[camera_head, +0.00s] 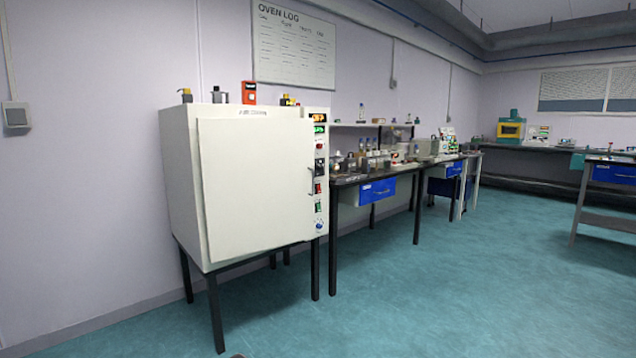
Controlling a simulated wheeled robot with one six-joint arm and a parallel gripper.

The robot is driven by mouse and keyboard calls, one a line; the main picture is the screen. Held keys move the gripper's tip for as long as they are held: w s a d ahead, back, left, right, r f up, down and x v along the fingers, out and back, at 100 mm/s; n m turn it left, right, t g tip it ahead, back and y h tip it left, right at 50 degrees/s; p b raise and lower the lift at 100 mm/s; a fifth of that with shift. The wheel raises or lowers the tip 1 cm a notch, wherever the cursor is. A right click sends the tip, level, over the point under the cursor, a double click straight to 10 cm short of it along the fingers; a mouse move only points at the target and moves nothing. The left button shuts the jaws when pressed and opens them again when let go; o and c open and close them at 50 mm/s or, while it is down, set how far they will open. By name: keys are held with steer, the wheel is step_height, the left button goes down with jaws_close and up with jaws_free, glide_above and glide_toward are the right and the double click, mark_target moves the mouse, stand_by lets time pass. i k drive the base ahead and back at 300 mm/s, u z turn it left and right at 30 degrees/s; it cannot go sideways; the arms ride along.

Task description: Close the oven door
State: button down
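The oven (178,190) is a large cream box on a black stand, left of the middle in the camera_head view. Its oven door (255,185) is a flat cream panel covering the front. A handle (311,181) shows at the door's right edge, beside the control panel (320,170) with lit displays and knobs.
Small items, including an orange-red device (249,92), stand on the oven top. A black bench (345,180) with blue drawers and crowded glassware stands right of the oven. Another bench (608,190) is at the far right. The green floor (420,290) in front is clear.

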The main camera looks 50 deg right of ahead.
mark_target(257, 174)
steer(key=u, duration=0.3)
steer(key=k, duration=0.25)
steer(key=z, duration=1.5)
steer(key=i, duration=1.5)
steer(key=u, duration=0.7)
